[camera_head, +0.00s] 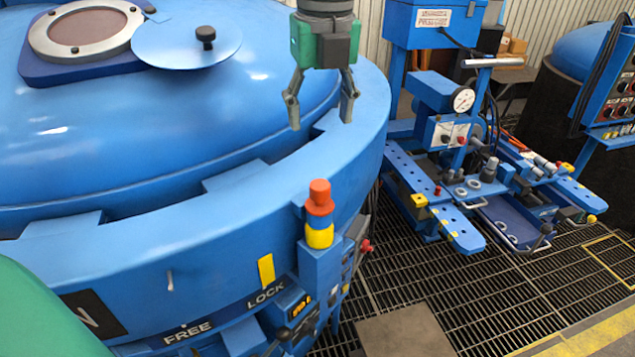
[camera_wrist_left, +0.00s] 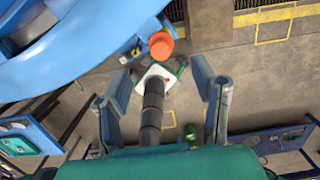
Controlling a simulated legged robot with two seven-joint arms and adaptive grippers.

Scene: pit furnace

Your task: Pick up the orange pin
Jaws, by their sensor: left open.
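The orange pin (camera_head: 320,197) stands upright on a yellow collar (camera_head: 319,237), on top of a blue post at the furnace rim. In the left wrist view the orange pin (camera_wrist_left: 161,45) shows beyond the fingers, near the top middle. My left gripper (camera_head: 320,121) hangs above the pin in the head view, fingers spread and pointing down. It is open, empty and apart from the pin. Its two fingers (camera_wrist_left: 160,80) also show apart in the wrist view. My right gripper is not in view.
The large blue furnace lid (camera_head: 130,130) with its raised rim fills the left. A blue post (camera_head: 321,270) carries the pin, beside the FREE/LOCK marks. A blue machine with a gauge (camera_head: 463,100) stands on the right. Grated floor (camera_head: 480,300) lies between.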

